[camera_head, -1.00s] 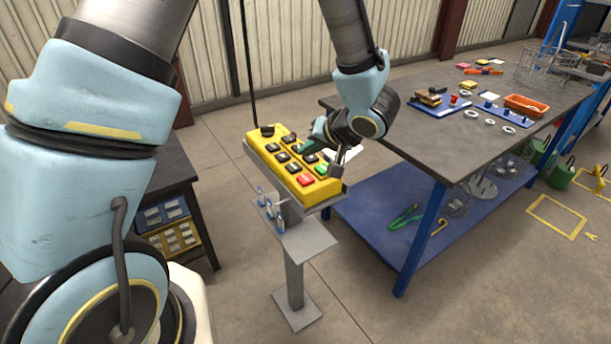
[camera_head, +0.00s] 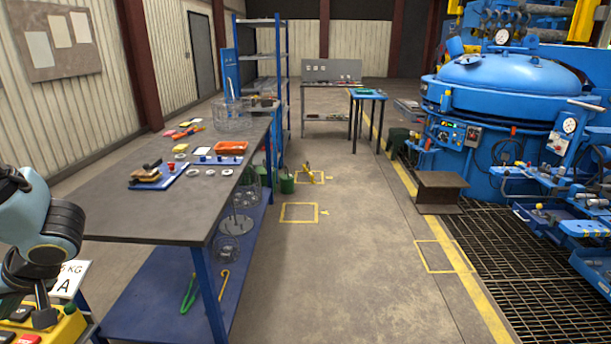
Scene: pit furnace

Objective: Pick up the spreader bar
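I cannot pick out the spreader bar for certain. A small yellow object (camera_head: 308,174) stands on the floor by a yellow-marked square beyond the bench, too small to identify. My gripper (camera_head: 43,300) is at the lower left edge, just above or at the yellow push-button control box (camera_head: 62,331). Its fingers are partly hidden, and I cannot tell whether they touch the box or are open.
A long workbench (camera_head: 130,207) fills the left, with green and yellow items on its blue lower shelf (camera_head: 165,305). A clear floor aisle (camera_head: 320,270) runs down the middle. A blue furnace (camera_head: 505,90), a brown block (camera_head: 440,187) and a floor grating (camera_head: 500,262) are on the right.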

